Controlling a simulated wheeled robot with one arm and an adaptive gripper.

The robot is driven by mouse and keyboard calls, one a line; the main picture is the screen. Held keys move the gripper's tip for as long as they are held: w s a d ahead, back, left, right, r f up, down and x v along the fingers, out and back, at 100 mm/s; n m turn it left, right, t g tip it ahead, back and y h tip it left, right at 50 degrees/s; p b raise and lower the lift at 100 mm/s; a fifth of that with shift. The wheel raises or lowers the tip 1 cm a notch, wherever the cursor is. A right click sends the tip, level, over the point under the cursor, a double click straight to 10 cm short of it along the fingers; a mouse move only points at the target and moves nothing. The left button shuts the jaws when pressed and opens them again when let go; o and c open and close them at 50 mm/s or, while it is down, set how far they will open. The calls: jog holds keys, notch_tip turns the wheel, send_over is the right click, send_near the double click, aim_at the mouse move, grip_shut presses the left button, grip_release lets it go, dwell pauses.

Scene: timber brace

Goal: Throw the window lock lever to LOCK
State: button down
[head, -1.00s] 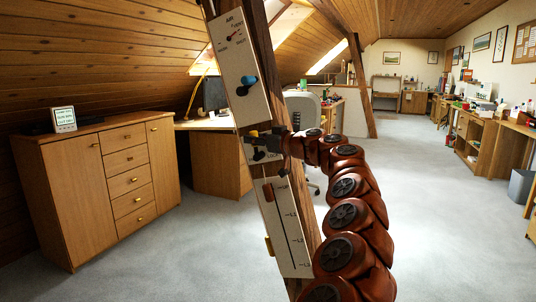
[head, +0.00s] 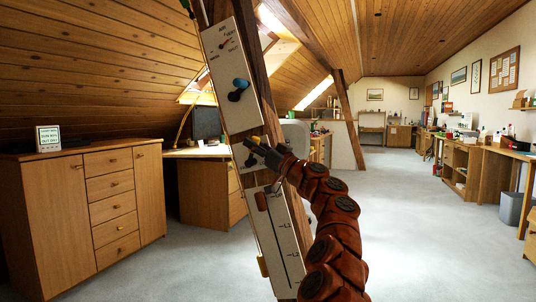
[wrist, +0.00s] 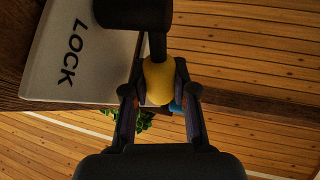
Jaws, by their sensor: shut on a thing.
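The window lock lever shows in the wrist view as a black shaft (wrist: 156,46) with a yellow knob (wrist: 158,80) at its end. The shaft runs from a black hub (wrist: 132,12) at the top edge. My gripper (wrist: 160,94) is shut on the yellow knob, with one finger on each side. A pale lock plate (wrist: 95,70) marked LOCK lies to the left of the shaft. In the head view my gripper (head: 261,149) is at the small middle plate (head: 243,179) on the timber brace, and it partly hides the lever.
Above on the brace is a panel (head: 222,60) with a blue knob (head: 240,83). Below is a slider panel (head: 283,245) with a dark red knob (head: 262,200). A wooden cabinet (head: 60,220) stands at the left. The floor (head: 430,220) at the right is open.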

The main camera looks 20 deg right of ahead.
dwell(0.4)
jog(key=c, duration=1.2)
grip_release()
jog(key=shift+s+d, duration=0.1)
jog(key=shift+s, duration=0.1)
